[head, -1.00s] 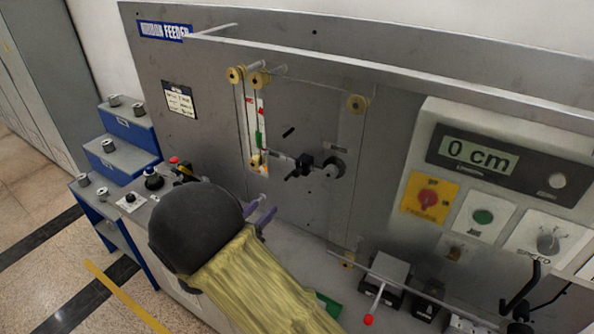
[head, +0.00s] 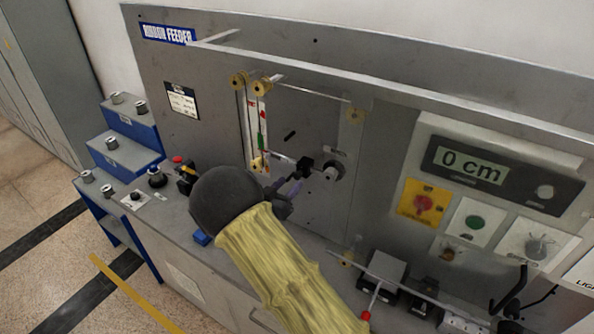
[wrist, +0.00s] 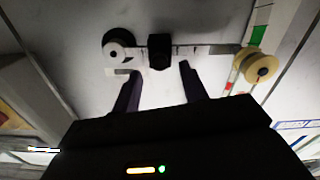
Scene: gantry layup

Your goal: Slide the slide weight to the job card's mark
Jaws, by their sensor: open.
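The slide weight (head: 304,168), a small black block, sits on a pale horizontal beam (head: 281,157) on the grey panel. In the wrist view the slide weight (wrist: 160,51) is on the marked beam (wrist: 205,50), nearer the round pivot than the yellow roller. My gripper (head: 293,187) is open just below the weight in the head view. In the wrist view its two fingertips (wrist: 160,69) are spread either side of the block's near end, with visible gaps. A small printed card (head: 181,101), perhaps the job card, is on the panel; its writing is too small to read.
A round pivot (head: 333,171) is at the beam's right end. Yellow rollers (head: 261,85) and a red-white-green strip (head: 262,125) are above its left end. A display (head: 471,164) reads 0 cm. A red-tipped lever (head: 366,315) stands at lower right.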

